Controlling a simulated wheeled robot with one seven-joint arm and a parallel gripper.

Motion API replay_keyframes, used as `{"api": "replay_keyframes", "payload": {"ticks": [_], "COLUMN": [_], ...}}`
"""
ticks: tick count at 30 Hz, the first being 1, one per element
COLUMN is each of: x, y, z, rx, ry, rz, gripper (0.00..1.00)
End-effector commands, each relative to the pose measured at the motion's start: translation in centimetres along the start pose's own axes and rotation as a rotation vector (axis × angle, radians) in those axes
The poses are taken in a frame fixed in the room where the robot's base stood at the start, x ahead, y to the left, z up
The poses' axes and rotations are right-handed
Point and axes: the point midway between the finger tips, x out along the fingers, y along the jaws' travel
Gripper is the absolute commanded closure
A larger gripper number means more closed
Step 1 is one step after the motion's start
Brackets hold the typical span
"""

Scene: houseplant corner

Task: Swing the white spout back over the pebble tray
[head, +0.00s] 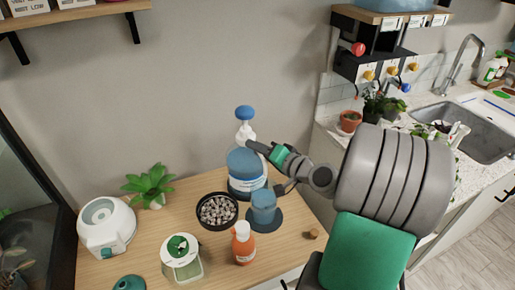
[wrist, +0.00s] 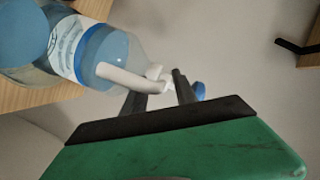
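A clear blue bottle (head: 246,167) with a white label stands on the wooden table, topped by a white pump spout (head: 245,133) and a blue knob (head: 244,112). In the wrist view the white spout (wrist: 128,82) lies across the clear bottle (wrist: 95,45), with the blue knob (wrist: 199,91) beyond a finger. My gripper (head: 258,148) is at the bottle's neck. Its two dark fingers (wrist: 160,92) are apart, with white pump parts showing between them; I cannot tell whether they touch. The pebble tray (head: 217,229), a round black dish of pale pebbles, sits left of the bottle's base.
A blue cup on a dark round base (head: 263,207) and an orange bottle (head: 243,248) stand in front. A white-green jar (head: 181,258), a white device (head: 105,226) and a leafy plant (head: 149,184) are to the left. A sink counter (head: 478,130) is at right.

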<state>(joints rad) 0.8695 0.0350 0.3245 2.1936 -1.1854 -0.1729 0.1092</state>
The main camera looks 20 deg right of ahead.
Motion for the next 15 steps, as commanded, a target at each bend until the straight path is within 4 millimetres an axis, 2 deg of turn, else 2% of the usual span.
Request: {"api": "replay_keyframes", "payload": {"ticks": [5, 15], "x": [0.04, 0.01], "y": [-0.03, -0.04], "z": [0.06, 0.06], "rx": [-0.001, -0.001], "ry": [-0.001, -0.001], "rz": [-0.001, -0.001], "gripper": [0.66, 0.94]}}
